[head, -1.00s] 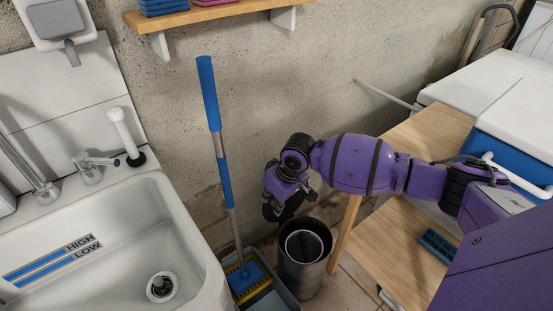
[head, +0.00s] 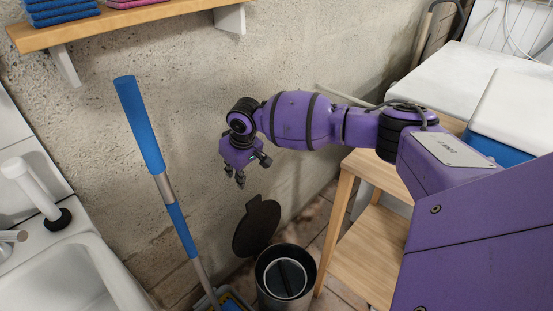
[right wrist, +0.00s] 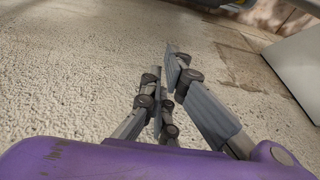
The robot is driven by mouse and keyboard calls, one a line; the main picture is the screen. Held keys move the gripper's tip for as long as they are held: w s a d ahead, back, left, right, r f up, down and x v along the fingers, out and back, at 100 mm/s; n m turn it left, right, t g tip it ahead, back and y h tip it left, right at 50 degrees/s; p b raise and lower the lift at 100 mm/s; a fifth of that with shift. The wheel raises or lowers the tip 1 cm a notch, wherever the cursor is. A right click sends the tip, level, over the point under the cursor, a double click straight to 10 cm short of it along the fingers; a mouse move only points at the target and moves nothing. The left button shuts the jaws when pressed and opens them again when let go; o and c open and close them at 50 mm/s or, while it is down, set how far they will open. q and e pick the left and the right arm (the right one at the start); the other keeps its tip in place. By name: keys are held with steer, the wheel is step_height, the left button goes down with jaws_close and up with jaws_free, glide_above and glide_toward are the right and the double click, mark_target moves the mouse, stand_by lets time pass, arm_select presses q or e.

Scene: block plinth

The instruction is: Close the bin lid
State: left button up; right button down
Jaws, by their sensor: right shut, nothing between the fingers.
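The bin (head: 286,298) is a dark cylinder on the floor, with a lighter inner rim and a dark interior. Its round dark lid (head: 257,228) stands raised at the back left of the opening, close to the wall, so the bin is open. My right gripper (head: 241,183) hangs above and slightly left of the lid, apart from it, with its fingers pointing down. In the right wrist view its fingers (right wrist: 163,92) are close together with nothing held, in front of the rough wall. The lid cannot be made out there. My left gripper is not in view.
A blue-handled mop (head: 178,222) leans left of the bin, its lower end in a bucket (head: 236,302). A white sink (head: 60,275) is at the left. A wooden table (head: 345,255) stands right of the bin. A shelf (head: 130,22) hangs above on the concrete wall (head: 330,50).

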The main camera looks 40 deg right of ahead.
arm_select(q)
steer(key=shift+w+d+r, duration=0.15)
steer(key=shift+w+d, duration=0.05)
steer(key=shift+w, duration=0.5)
arm_select(e)
steer(key=s, duration=0.1)
steer(key=s+f, duration=0.1)
steer(key=s, duration=0.1)
steer(key=shift+s+d+f, duration=0.1)
steer(key=shift+s+d, duration=0.1)
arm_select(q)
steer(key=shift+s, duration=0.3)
